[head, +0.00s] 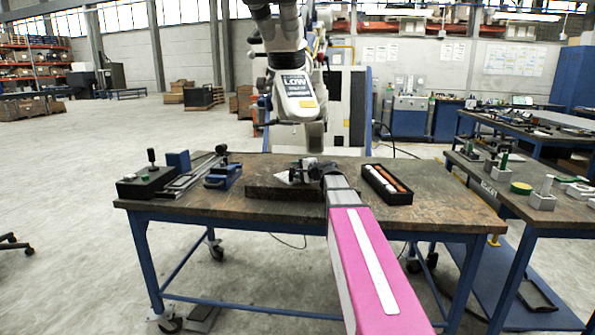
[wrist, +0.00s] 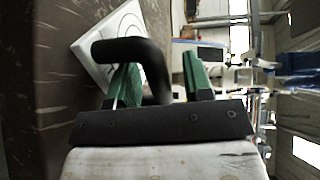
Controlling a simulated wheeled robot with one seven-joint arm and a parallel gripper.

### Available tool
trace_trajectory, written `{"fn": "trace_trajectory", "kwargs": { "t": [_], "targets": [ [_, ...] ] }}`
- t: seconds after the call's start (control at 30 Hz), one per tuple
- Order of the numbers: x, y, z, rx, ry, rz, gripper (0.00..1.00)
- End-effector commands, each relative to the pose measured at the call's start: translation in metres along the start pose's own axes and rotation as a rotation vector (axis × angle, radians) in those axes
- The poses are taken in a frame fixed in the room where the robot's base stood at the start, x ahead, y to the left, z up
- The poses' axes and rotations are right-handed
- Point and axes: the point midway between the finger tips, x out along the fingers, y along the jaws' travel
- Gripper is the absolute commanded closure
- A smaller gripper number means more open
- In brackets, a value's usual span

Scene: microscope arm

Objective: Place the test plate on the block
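The test plate is a white plate with dark markings (wrist: 122,32) and a thick black curved handle (wrist: 125,48). In the wrist view it lies flat against a dark brown surface. In the head view a small white part of it (head: 285,177) shows beside my gripper (head: 312,168). A low dark block (head: 268,192) sits there at the table's middle; I cannot tell whether the plate rests on it. My gripper, with green fingers (wrist: 163,80), is open. One finger reaches inside the handle's loop, and part of the handle lies between the fingers. Contact is unclear.
The worktable (head: 448,206) also holds a dark tray with orange and white pieces (head: 387,184) at right. A blue device (head: 223,177) and a black box with a knob (head: 147,183) stand at left. A second table (head: 520,205) stands to the right.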

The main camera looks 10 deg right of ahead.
Motion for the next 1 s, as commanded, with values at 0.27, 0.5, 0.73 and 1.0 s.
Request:
{"fn": "trace_trajectory", "kwargs": {
  "t": [0.27, 0.5, 0.73, 1.0],
  "targets": [
    [-0.025, 0.001, 0.001, 0.000, 0.002, -0.001, 0.54],
    [-0.073, 0.000, 0.002, 0.000, 0.002, -0.001, 0.54],
    [-0.108, 0.000, 0.001, 0.000, 0.002, -0.001, 0.54],
    [-0.120, 0.000, 0.000, 0.000, 0.000, 0.000, 0.54]
  ]
}}
